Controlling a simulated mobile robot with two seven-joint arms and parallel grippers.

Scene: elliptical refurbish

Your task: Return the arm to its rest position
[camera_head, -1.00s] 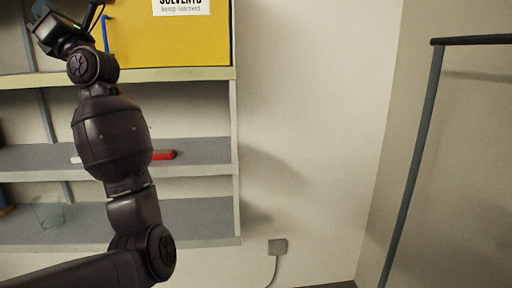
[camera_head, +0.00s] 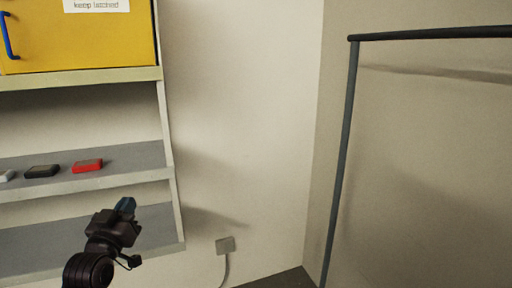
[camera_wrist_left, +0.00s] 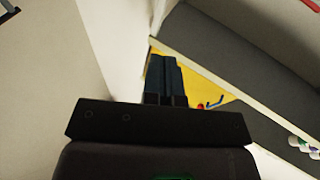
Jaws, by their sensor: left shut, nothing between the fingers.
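My left gripper (camera_head: 126,205) shows low in the head view, in front of the lower shelf and apart from it. Its fingers are together with nothing between them. In the left wrist view the shut fingers (camera_wrist_left: 166,78) point toward a yellow surface and a shelf edge. Most of my left arm is below the picture; only the wrist part shows. My right gripper is in neither view.
A shelf unit (camera_head: 115,180) on the left holds a yellow cabinet (camera_head: 90,50) with a blue handle (camera_head: 8,38), a red item (camera_head: 88,166) and a dark item (camera_head: 42,171). A grey rail (camera_head: 345,150) stands right. A wall socket (camera_head: 226,245) is low. Between them is bare wall.

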